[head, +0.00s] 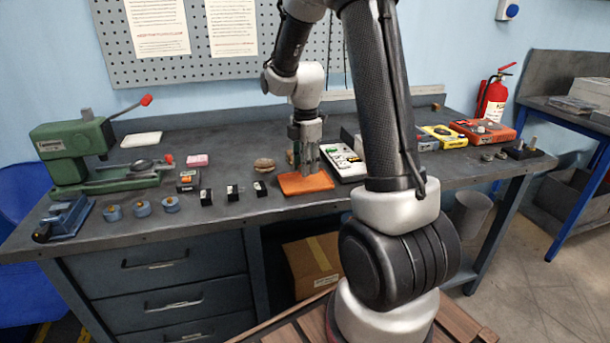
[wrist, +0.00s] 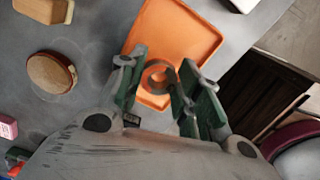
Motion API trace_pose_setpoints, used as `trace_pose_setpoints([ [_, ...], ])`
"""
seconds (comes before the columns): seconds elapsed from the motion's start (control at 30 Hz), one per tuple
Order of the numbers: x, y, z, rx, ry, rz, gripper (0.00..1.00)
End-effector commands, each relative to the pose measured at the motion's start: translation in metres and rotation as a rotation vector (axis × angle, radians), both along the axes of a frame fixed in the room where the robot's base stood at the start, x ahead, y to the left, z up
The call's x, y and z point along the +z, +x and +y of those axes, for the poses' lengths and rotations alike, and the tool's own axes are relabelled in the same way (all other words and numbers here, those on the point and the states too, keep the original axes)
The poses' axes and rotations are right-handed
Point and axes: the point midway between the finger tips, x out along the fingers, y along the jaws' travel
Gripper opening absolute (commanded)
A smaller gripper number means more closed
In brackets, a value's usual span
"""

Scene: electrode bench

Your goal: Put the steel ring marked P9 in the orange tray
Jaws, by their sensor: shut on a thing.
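The steel ring (wrist: 158,64) is a small grey ring held between the fingers of my gripper (wrist: 162,77) in the wrist view. Orange shows through its hole, and I cannot read any marking on it. The orange tray (wrist: 182,35) is a shallow flat tray directly beneath the ring and fingers. In the head view my gripper (head: 305,164) points down over the orange tray (head: 318,184), near the bench's front edge. The ring cannot be made out there. I cannot tell how high it is above the tray floor.
A white tray with small parts (head: 345,164) stands right beside the orange tray. Round wooden pieces (head: 264,163) lie behind and left. Several small black blocks (head: 232,192) line the front left. A green press (head: 75,150) stands at the far left, and orange and yellow boxes (head: 484,130) at the right.

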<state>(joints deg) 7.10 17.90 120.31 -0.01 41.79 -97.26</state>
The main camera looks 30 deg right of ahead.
Motion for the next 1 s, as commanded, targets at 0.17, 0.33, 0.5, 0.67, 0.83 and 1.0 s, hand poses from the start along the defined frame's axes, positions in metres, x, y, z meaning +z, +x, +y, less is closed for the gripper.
trace_pose_setpoints([
  [0.17, -0.025, -0.001, 0.0, 0.0, 0.001, 0.004, 0.03],
  [0.33, -0.035, 0.0, 0.0, 0.0, 0.0, 0.0, 0.03],
  [0.5, -0.035, 0.0, 0.0, 0.0, 0.0, 0.0, 0.03],
  [0.67, -0.037, 0.0, 0.0, 0.0, 0.0, 0.0, 0.43],
  [0.83, -0.037, 0.0, 0.0, 0.0, 0.0, 0.0, 0.43],
  [1.0, -0.034, 0.0, 0.0, 0.0, 0.0, -0.001, 0.43],
])
